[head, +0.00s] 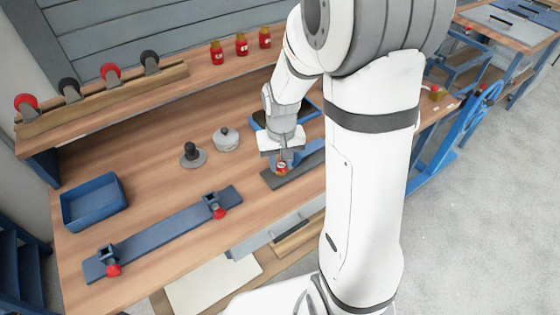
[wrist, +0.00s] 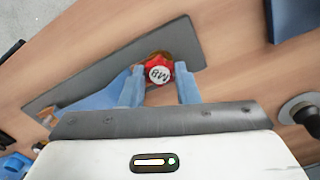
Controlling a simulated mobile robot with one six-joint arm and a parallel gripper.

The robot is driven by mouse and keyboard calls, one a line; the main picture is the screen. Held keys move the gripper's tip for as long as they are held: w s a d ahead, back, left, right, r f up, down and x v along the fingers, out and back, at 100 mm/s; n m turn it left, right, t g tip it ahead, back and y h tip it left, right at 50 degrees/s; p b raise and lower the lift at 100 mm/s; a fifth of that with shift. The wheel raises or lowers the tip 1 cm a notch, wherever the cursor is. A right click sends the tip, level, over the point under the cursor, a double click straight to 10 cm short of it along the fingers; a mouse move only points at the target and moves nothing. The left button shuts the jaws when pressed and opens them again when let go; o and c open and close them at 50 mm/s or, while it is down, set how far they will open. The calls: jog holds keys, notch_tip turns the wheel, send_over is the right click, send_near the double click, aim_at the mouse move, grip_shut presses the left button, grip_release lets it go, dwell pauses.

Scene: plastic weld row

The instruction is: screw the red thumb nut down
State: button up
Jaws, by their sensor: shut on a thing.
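The red thumb nut (wrist: 159,72), with a white face marked M8, sits between my two blue fingertips in the wrist view. A brownish part shows just behind it. In the head view the nut (head: 281,169) is a small red spot below my gripper (head: 281,161), over a dark grey plate (head: 306,170). My gripper (wrist: 161,76) is shut on the nut. The plate (wrist: 100,85) lies under the nut on the wooden bench. Whether the nut touches the plate, and any thread under it, cannot be seen.
Left of my gripper stand a black-knobbed disc (head: 192,155) and a grey lidded disc (head: 227,139). A blue rail (head: 165,234) with red-knobbed clamps lies in front, a blue tray (head: 95,202) at left. Red bottles (head: 241,45) stand on the back shelf. Bare bench lies between.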

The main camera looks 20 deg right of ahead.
aim_at(281, 166)
jog(key=m, duration=0.2)
jog(key=shift+m, duration=0.4)
jog(key=o, duration=1.5)
jog(key=shift+c, duration=0.2)
jog(key=shift+r+p, duration=2.6)
jog(key=shift+r, duration=0.9)
